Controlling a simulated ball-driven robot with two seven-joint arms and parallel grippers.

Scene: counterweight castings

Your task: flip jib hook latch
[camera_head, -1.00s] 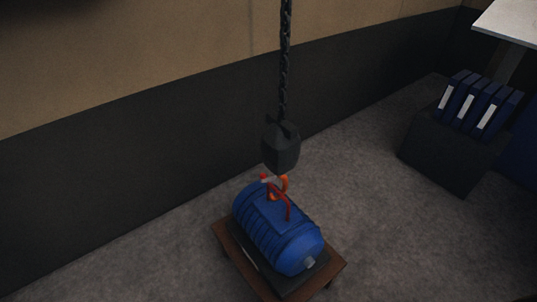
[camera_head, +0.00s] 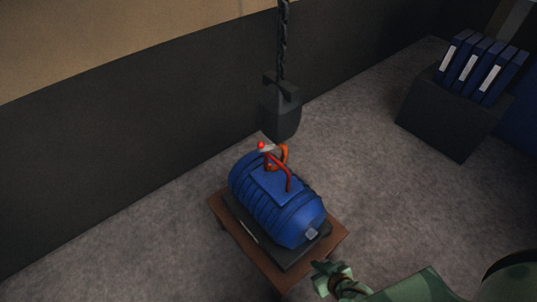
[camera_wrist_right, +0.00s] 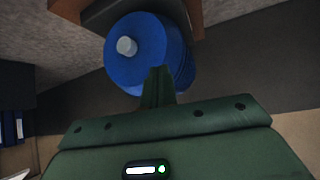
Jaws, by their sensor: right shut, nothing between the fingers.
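The orange hook (camera_head: 284,154) hangs under the dark hook block (camera_head: 281,110). A small latch lever with a bright red knob (camera_head: 262,145) sticks out to the left of the hook. The hook meets a red lifting handle (camera_head: 280,170) on top of the ribbed blue motor (camera_head: 270,205); I cannot tell whether it is through it. My green right gripper (camera_head: 325,275) is shut and empty, low in front of the motor and apart from the latch. In the right wrist view its closed fingers (camera_wrist_right: 158,86) overlap the motor's blue end (camera_wrist_right: 135,48). The latch is not visible there. My left gripper is out of view.
The motor lies on a dark plate on a low brown wooden stand (camera_head: 262,262). A chain (camera_head: 283,40) runs up from the hook block. A dark box with blue binders (camera_head: 455,115) stands at the right. The wall is behind; grey floor around the stand is open.

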